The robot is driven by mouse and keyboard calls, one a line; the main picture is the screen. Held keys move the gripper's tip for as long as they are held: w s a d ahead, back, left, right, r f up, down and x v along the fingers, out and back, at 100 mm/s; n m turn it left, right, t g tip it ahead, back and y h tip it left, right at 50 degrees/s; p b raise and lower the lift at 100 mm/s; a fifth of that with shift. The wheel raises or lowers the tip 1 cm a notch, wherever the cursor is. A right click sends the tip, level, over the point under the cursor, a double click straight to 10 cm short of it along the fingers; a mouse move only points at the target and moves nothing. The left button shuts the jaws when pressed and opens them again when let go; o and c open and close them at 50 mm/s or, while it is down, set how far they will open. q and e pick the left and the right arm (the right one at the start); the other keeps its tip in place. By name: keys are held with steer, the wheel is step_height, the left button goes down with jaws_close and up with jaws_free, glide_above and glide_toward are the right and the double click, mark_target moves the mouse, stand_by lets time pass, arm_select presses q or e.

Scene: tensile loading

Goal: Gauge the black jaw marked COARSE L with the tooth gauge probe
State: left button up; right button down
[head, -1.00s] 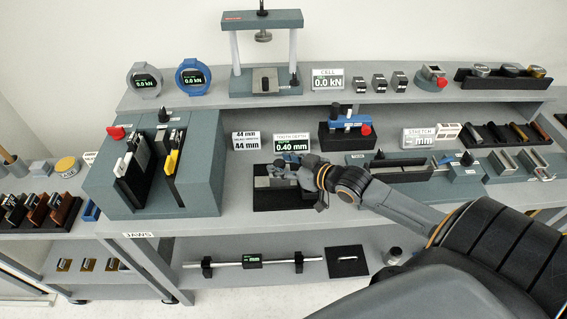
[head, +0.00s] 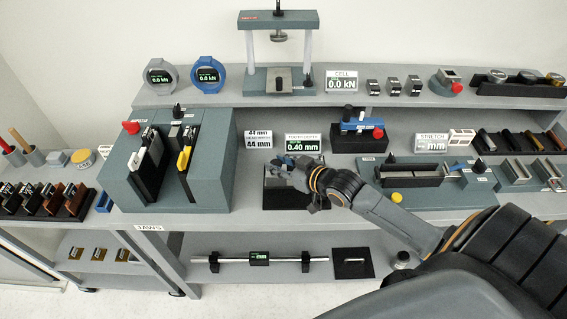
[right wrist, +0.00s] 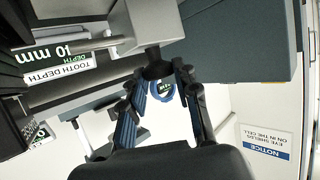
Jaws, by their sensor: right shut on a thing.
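My right gripper (head: 290,172) is over the dark tray (head: 283,202) in front of the TOOTH DEPTH display (head: 303,144), which reads 0.40 mm. In the right wrist view the fingers (right wrist: 157,75) are closed on the dark grip of a grey block-shaped thing (right wrist: 150,20), which looks like the tooth gauge probe. In the head view the gripper mostly hides it. Several jaws (head: 45,198), some with black faces, stand in a rack at the far left. I cannot read a COARSE L mark on any of them. My left gripper is not in view.
A large blue-grey JAWS block (head: 215,165) with white and yellow levers stands between the jaw rack and my gripper. A blue-topped device (head: 358,124) is behind my arm, and a stretch fixture (head: 410,175) lies to its right. The upper shelf holds a press frame (head: 280,50).

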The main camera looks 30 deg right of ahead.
steer(key=c, duration=1.1)
jaws_free()
steer(key=shift+a, duration=0.15)
steer(key=shift+o, duration=0.6)
steer(key=shift+w+a, duration=0.1)
steer(key=shift+w, duration=0.05)
steer(key=shift+s+d+r, duration=0.2)
steer(key=shift+s+d, duration=0.05)
steer(key=shift+s, duration=0.35)
steer(key=v, duration=1)
steer(key=shift+s+r, duration=0.15)
steer(key=shift+s, duration=0.2)
